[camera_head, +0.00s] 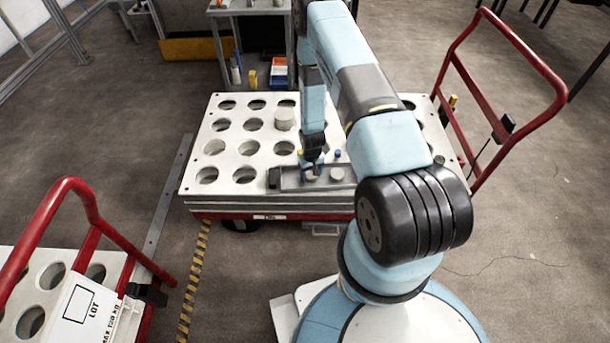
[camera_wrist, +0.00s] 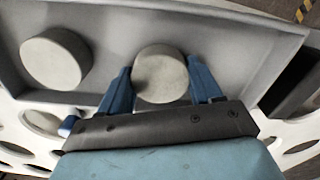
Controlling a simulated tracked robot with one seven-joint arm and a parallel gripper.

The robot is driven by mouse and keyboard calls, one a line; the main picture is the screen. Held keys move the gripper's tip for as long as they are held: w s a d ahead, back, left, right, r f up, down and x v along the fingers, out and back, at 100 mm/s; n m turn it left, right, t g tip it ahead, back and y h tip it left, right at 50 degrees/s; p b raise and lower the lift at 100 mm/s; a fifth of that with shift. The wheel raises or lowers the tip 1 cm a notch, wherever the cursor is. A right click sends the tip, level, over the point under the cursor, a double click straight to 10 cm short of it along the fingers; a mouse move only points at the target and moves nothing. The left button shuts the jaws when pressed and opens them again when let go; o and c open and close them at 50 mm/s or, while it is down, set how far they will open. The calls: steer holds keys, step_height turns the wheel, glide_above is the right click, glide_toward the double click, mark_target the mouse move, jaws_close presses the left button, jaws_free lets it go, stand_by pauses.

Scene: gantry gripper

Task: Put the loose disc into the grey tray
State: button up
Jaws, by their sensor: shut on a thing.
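The grey tray (camera_head: 290,180) is a shallow rectangular tray on the front of the white holed board. In the wrist view its grey floor (camera_wrist: 110,45) and raised rim fill the upper part. My gripper (camera_head: 312,171) is down at the tray, its blue fingers on either side of a pale round disc (camera_wrist: 160,74). It is shut on this disc, over the tray floor; I cannot tell whether the disc touches the floor. A second pale disc (camera_head: 337,174) lies in the tray beside my gripper, and shows at left in the wrist view (camera_wrist: 56,58).
The white board (camera_head: 228,140) has rows of round holes, and a pale cylinder (camera_head: 284,119) stands on it behind the tray. A dark block (camera_head: 273,178) is at the tray's left end. Red-handled carts (camera_head: 465,75) stand right and front left.

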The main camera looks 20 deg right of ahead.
steer(key=o, duration=1.3)
